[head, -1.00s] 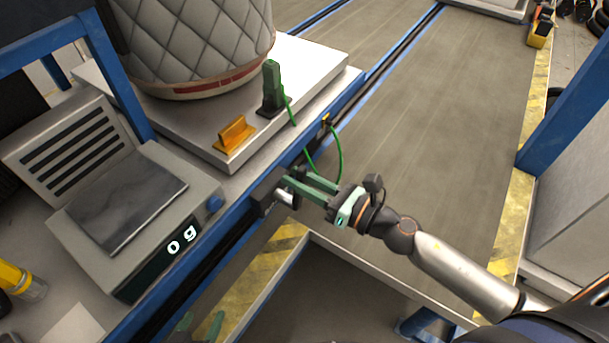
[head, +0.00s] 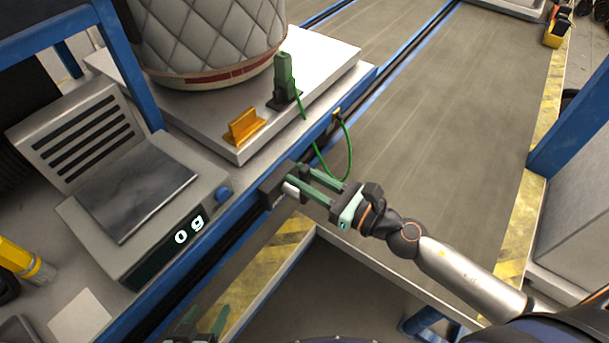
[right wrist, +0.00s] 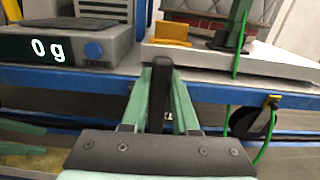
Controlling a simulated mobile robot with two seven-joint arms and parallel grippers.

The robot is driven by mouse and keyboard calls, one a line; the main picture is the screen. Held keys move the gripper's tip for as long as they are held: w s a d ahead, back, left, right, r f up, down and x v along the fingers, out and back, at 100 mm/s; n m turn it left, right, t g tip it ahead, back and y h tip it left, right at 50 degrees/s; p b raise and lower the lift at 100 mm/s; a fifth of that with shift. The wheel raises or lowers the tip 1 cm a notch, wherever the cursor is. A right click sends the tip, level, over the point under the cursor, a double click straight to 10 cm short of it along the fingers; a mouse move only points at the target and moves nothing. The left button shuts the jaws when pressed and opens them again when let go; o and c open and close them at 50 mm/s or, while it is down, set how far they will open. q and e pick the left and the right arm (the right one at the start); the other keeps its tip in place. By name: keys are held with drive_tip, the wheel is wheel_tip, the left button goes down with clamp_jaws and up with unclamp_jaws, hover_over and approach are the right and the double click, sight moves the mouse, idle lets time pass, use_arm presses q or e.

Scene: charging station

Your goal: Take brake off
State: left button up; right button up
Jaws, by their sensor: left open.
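A black brake block (head: 272,190) sits on the blue rail at the table's edge, with a short pale piece beside it. My right gripper (head: 308,183) reaches it from the right, with its green fingers at the block. In the right wrist view a dark upright lever (right wrist: 161,92) stands between the fingers of my right gripper (right wrist: 161,85). I cannot tell whether they press on it. My left gripper (head: 202,320) is open and empty at the bottom edge of the head view, low in front of the table.
A scale (head: 135,205) reading 0 g stands left of the block. A white platform (head: 325,65) carries a quilted container (head: 210,40), an orange clip (head: 243,127) and a green plug (head: 284,75). A green cable (head: 349,150) hangs just behind my right gripper.

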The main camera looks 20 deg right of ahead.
drive_tip(key=o, duration=0.4)
use_arm(q)
drive_tip(key=shift+w+r, duration=0.15)
drive_tip(key=shift+w, duration=0.05)
use_arm(e)
drive_tip(key=shift+o, duration=0.2)
use_arm(q)
drive_tip(key=shift+w, duration=0.1)
use_arm(e)
drive_tip(key=shift+s, duration=0.15)
drive_tip(key=shift+s+d+f, duration=0.1)
drive_tip(key=shift+s+d, duration=0.1)
drive_tip(key=shift+d, duration=0.05)
use_arm(q)
drive_tip(key=f+b, duration=0.3)
drive_tip(key=a+f+b, duration=0.1)
drive_tip(key=b, duration=0.1)
drive_tip(key=shift+s+f, duration=0.15)
drive_tip(key=shift+s, duration=0.15)
drive_tip(key=shift+s+f+b, duration=0.2)
drive_tip(key=shift+f+b, duration=0.05)
drive_tip(key=shift+b, duration=0.1)
use_arm(e)
drive_tip(key=v, duration=1.1)
drive_tip(key=shift+s+d, duration=0.2)
drive_tip(key=shift+s, duration=0.1)
use_arm(q)
drive_tip(key=shift+w+r, duration=0.1)
drive_tip(key=shift+r, duration=0.05)
